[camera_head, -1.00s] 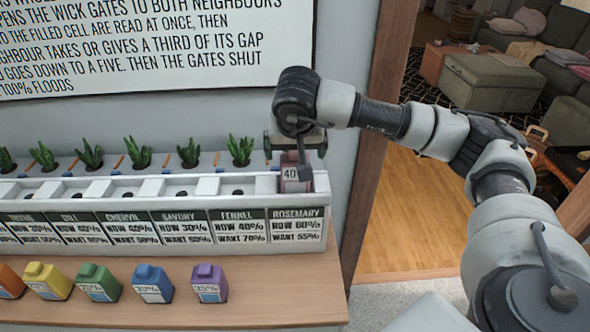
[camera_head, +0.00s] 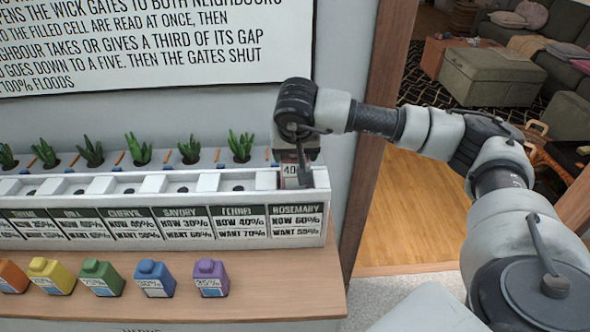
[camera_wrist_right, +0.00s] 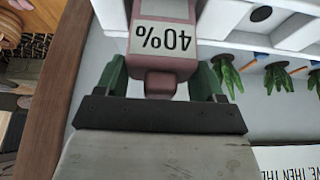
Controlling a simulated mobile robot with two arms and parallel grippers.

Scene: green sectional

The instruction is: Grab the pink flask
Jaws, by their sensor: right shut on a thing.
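The pink flask (camera_head: 291,170), with a white label reading 40%, stands in the rosemary cell at the right end of the white planter (camera_head: 150,184). My right gripper (camera_head: 298,150) is over it from above and hides its top. In the right wrist view, the flask (camera_wrist_right: 165,60) sits between the green-grey fingers of my right gripper (camera_wrist_right: 163,82), which is shut on it. The cap points toward the gripper's palm. My left gripper is not in view.
Orange, yellow, green, blue and purple flasks (camera_head: 210,278) stand in a row on the wooden shelf in front of the planter. Herb plants (camera_head: 240,146) line its back. A wooden door frame (camera_head: 372,130) stands close to the right of the planter.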

